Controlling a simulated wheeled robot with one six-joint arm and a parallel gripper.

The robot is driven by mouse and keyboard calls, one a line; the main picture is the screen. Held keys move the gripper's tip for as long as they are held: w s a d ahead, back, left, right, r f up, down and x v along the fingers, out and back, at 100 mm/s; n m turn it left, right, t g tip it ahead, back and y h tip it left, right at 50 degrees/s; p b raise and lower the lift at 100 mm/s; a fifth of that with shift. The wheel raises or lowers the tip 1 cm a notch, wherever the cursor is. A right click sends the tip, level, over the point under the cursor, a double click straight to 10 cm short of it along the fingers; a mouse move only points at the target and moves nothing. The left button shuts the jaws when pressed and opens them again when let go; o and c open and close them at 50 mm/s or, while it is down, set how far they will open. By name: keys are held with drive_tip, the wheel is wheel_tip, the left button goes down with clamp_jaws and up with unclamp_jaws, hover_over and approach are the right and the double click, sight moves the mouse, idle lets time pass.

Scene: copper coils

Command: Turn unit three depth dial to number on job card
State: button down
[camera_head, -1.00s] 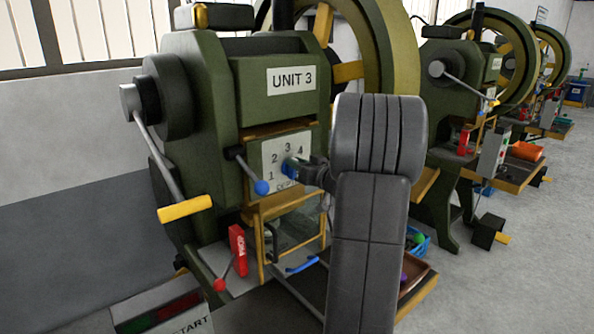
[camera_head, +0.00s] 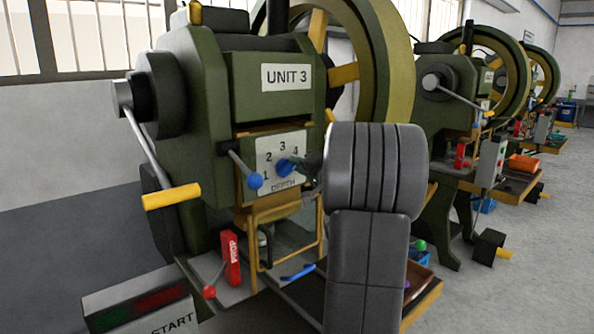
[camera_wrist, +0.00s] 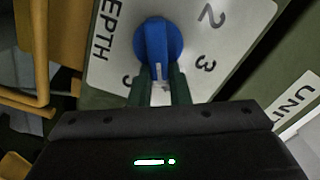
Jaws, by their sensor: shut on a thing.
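In the wrist view, the knob (camera_wrist: 157,42) has a white pointer mark facing down between my fingers. My gripper (camera_wrist: 159,74) is shut on the knob's near part from the plate's right side, and also shows in the head view (camera_head: 301,167). The number by the pointer is mostly hidden by the fingers. I cannot make out a job card.
A blue-ball lever (camera_head: 255,180) stands left of the plate. A red PROP block (camera_head: 231,258) and a yellow-handled lever (camera_head: 172,196) are nearby. A START box (camera_head: 140,303) is at lower left. Other presses stand to the right, beside open floor.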

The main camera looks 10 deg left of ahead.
drive_tip(key=shift+w+d+f+m, duration=0.1)
drive_tip(key=shift+f+m, duration=0.2)
drive_tip(key=shift+m, duration=0.95)
drive_tip(key=shift+s+a+f+m, duration=0.1)
drive_tip(key=shift+f+m, duration=0.15)
drive_tip(key=shift+m, duration=0.95)
drive_tip(key=shift+w+d+f+m, duration=0.1)
drive_tip(key=shift+f+m, duration=0.2)
drive_tip(key=shift+m, duration=0.95)
drive_tip(key=c, duration=1.4)
unclamp_jaws()
drive_tip(key=shift+o, duration=0.2)
drive_tip(key=shift+d, duration=0.1)
drive_tip(key=b+v, duration=0.1)
drive_tip(key=v, duration=1.2)
drive_tip(key=shift+s+d, duration=0.25)
drive_tip(key=shift+a, duration=0.1)
